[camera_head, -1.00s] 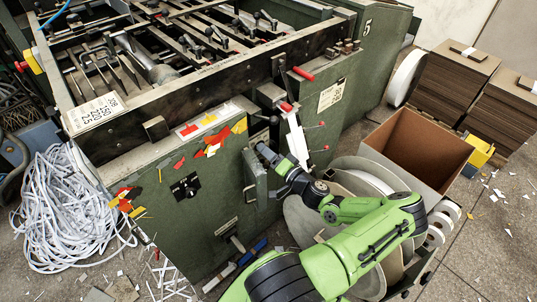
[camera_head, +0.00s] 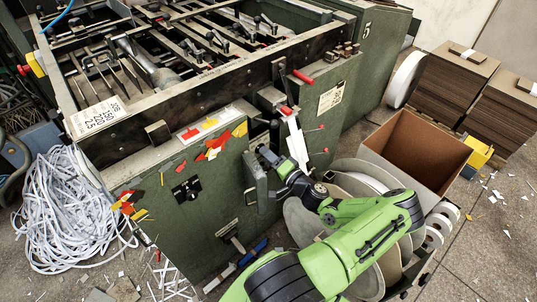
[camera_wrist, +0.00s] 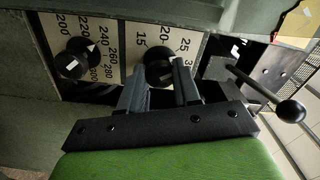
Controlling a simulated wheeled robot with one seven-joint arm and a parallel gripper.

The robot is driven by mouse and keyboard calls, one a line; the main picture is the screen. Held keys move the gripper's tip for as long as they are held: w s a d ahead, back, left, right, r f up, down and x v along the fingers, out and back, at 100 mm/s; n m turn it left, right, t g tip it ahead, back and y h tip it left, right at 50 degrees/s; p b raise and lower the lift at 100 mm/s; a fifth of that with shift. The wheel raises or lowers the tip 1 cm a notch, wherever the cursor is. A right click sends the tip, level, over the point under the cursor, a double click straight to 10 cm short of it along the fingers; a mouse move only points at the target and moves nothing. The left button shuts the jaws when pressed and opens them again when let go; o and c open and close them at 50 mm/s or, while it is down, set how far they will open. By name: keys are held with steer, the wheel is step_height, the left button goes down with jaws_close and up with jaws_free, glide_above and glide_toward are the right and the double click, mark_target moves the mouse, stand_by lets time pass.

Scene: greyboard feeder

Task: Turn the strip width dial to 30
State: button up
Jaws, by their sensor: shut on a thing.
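The strip width dial (camera_wrist: 155,68) is a black round knob in the wrist view, on a white scale plate marked 15, 20, 25 and a cut-off number starting with 3. A white mark shows on the knob's right part; the exact reading is unclear. My gripper (camera_wrist: 160,90) is shut on this dial, with one finger on each side of its lower part. In the head view my gripper (camera_head: 270,157) is at the green machine's front, beside a small open door (camera_head: 257,180). The dial is hidden there.
A second black dial (camera_wrist: 75,62), on a scale from 200 to 300, sits left of the strip width dial. A black ball-ended lever (camera_wrist: 290,110) stands close on the right. An open cardboard box (camera_head: 410,150) and large reels stand right of the machine.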

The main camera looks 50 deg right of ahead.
steer(key=shift+m+p, duration=1.25)
steer(key=shift+m, duration=1.95)
steer(key=o, duration=1.1)
steer(key=shift+c, duration=0.2)
steer(key=p+v, duration=0.2)
steer(key=v, duration=1.4)
steer(key=shift+p, duration=0.3)
